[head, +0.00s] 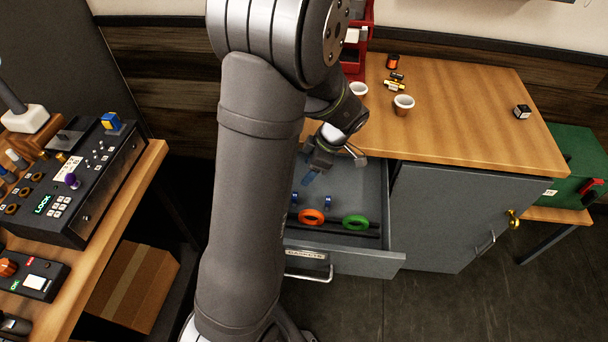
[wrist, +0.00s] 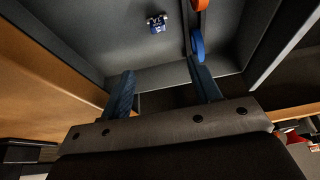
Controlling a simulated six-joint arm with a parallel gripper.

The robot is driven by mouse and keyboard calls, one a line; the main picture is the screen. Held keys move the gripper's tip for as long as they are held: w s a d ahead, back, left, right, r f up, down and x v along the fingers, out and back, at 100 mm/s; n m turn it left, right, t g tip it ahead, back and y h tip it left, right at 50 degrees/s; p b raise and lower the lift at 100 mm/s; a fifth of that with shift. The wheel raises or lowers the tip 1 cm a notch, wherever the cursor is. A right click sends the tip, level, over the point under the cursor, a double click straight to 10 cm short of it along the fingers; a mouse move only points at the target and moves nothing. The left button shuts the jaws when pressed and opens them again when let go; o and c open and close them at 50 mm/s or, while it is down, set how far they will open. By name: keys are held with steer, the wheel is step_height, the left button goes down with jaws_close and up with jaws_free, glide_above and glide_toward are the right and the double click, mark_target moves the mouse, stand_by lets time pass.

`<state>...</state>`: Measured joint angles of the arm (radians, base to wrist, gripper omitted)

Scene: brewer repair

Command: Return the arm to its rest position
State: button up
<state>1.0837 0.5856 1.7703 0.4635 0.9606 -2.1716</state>
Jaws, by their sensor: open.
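My arm rises through the middle of the head view and bends over the open grey drawer (head: 393,262). My gripper (head: 308,180) points down into the drawer's back left part. In the wrist view its two blue fingers (wrist: 163,82) stand apart with nothing between them. An orange ring (head: 312,217) and a green ring (head: 355,222) are near the drawer's front. Small blue pieces (head: 328,202) stand behind them. The wrist view shows a small blue piece (wrist: 157,24), part of an orange ring (wrist: 199,4) and a blue ring (wrist: 196,42) close to the right finger.
A wooden counter (head: 460,110) above the drawer carries cups (head: 403,104), small parts, a dark cube (head: 522,111) and a red rack (head: 357,45). At left a bench holds a control panel (head: 75,180). A cardboard box (head: 132,285) sits below. A green case (head: 575,165) stands at right.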

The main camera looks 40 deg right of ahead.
steer(key=shift+r, duration=0.25)
steer(key=x, duration=1.2)
steer(key=shift+s+f, duration=0.1)
steer(key=shift+f, duration=0.5)
steer(key=shift+r, duration=0.25)
